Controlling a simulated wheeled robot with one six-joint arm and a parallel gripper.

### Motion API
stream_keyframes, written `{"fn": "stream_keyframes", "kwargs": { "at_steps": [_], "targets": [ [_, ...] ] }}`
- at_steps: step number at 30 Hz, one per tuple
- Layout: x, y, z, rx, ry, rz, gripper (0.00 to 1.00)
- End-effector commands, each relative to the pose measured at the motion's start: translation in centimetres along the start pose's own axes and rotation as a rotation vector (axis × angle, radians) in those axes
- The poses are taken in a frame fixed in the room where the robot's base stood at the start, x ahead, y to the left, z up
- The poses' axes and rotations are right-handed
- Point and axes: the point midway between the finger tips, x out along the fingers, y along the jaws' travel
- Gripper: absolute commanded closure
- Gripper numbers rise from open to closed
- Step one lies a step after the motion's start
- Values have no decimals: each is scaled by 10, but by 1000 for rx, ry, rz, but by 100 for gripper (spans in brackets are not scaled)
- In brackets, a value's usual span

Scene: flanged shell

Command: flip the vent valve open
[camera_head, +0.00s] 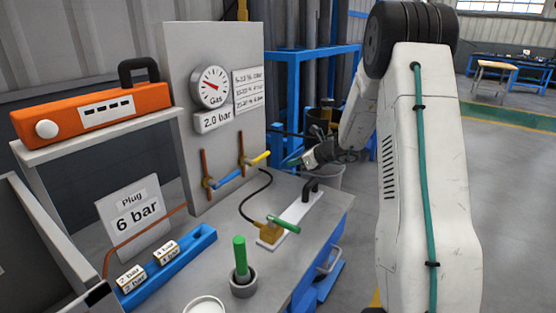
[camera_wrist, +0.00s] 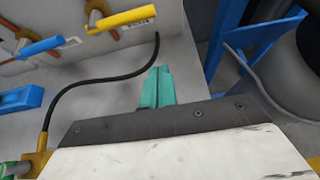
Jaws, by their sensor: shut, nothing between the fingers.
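The wall panel (camera_head: 180,70) carries two lever valves: one with a blue handle (camera_head: 228,178) and one with a yellow handle (camera_head: 260,158). In the wrist view the blue handle (camera_wrist: 40,46) and the yellow handle (camera_wrist: 121,19) both lie nearly flat, pointing right. A third valve on the bench has a brass body (camera_head: 270,233) and a green handle (camera_head: 283,224). No label shows which is the vent valve. My gripper (camera_head: 291,162) is shut and empty, right of the yellow handle and apart from it. Its teal fingertips (camera_wrist: 157,87) show together in the wrist view.
A black hose (camera_head: 250,195) runs from the brass valve across the bench (camera_head: 330,207). A black handle (camera_head: 310,186) stands on a white plate. A green rod (camera_head: 240,255) stands in a grey cup. A bin (camera_head: 328,176) and blue frame (camera_head: 300,60) stand behind.

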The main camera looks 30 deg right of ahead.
Motion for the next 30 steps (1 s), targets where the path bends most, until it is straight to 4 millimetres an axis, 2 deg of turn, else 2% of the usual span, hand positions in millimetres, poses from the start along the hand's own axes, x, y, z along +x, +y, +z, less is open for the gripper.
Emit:
{"fn": "stream_keyframes", "kwargs": {
  "at_steps": [5, 16, 21, 30],
  "targets": [
    [22, 1, -1, 1, 0, 4, 100],
    [99, 2, -1, -2, 1, 4, 100],
    [90, 0, 25, -4, -2, 0, 100],
    [85, 0, 38, -1, 0, 1, 100]
  ]
}}
